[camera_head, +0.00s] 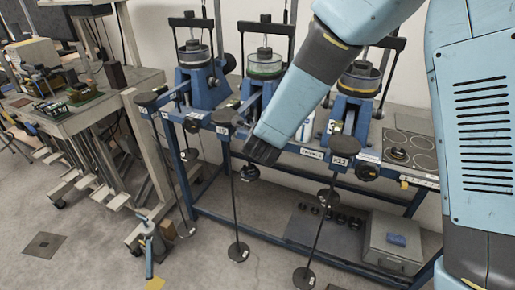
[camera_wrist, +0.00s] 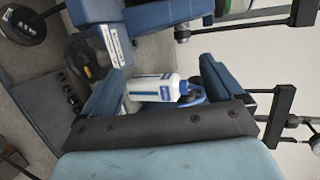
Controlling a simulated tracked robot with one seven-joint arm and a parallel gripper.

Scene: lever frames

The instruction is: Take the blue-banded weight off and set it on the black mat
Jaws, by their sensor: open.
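My gripper (camera_head: 262,150) is at the end of the arm, in front of the middle lever frame (camera_head: 264,65). In the wrist view, its two blue fingers stand wide apart (camera_wrist: 160,68) with nothing held between them. I cannot make out a blue band on any weight. A round dark weight with a white label (camera_wrist: 22,24) shows at the upper left of the wrist view.
A white-and-blue bottle (camera_wrist: 152,87) appears beyond the fingers. Lever frames stand left (camera_head: 195,75) and right (camera_head: 358,85). Thin hanger rods with round plates (camera_head: 238,251) reach down in front of the blue bench.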

